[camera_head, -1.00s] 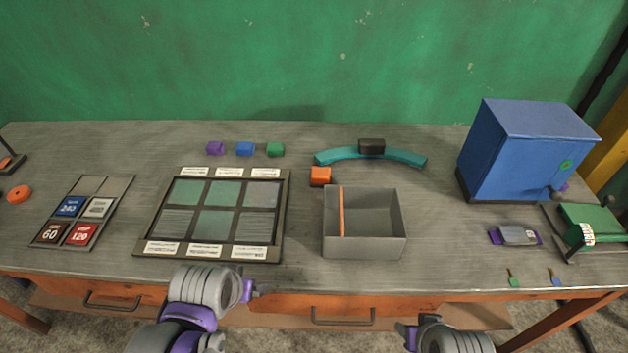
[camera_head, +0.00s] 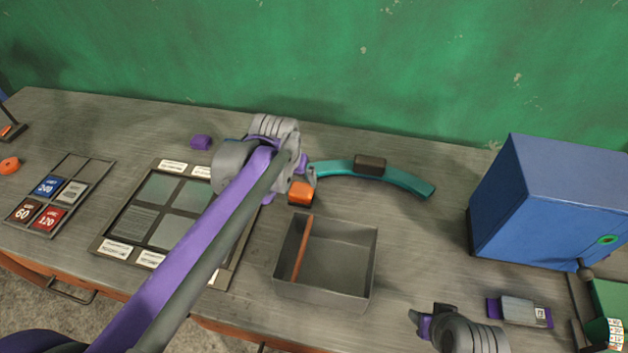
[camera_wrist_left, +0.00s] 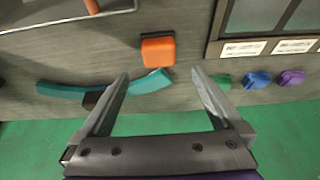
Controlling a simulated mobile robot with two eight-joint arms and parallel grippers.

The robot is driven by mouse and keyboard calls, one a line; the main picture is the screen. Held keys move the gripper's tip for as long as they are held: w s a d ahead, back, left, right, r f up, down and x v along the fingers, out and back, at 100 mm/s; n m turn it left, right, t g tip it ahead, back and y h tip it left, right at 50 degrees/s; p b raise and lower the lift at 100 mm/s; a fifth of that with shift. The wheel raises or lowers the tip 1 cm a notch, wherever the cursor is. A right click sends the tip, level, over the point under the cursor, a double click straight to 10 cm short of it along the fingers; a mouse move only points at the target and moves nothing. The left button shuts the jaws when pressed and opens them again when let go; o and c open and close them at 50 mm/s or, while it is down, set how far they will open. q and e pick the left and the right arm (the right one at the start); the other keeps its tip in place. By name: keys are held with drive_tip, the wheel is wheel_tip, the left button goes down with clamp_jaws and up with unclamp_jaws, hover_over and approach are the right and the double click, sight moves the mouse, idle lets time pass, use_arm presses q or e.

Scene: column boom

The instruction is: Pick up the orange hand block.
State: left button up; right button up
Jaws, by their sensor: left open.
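The orange hand block (camera_head: 300,193) sits on the workbench behind the grey open box, near the left end of the teal curved piece. It also shows in the left wrist view (camera_wrist_left: 158,50), just beyond my open fingers and roughly centred between them. My left gripper (camera_head: 304,165) is open and empty, above the bench close to the block. Its fingers (camera_wrist_left: 161,76) are apart and do not touch the block. My right gripper (camera_head: 420,320) is low near the bench's front edge, away from the block; its jaws are not clear.
The grey box (camera_head: 366,265) with an orange divider stands in front of the block. The teal curve (camera_head: 400,180) carries a dark block (camera_head: 370,163). A framed sample panel (camera_head: 108,247) is left, partly behind my arm. A blue cabinet (camera_head: 550,205) stands right.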

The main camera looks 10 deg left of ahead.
sight(301, 189)
use_arm(q)
drive_tip(key=x, duration=0.4)
drive_tip(key=shift+w+f, duration=0.3)
drive_tip(key=shift+w+d+f, duration=0.1)
drive_tip(key=shift+w+f, duration=0.25)
drive_tip(key=shift+f, duration=0.25)
drive_tip(key=x, duration=0.5)
drive_tip(key=shift+s, duration=0.1)
drive_tip(key=c, duration=1.2)
wheel_tip(301, 189, up, 10)
drive_tip(key=shift+r, duration=0.1)
drive_tip(key=shift+c, duration=0.2)
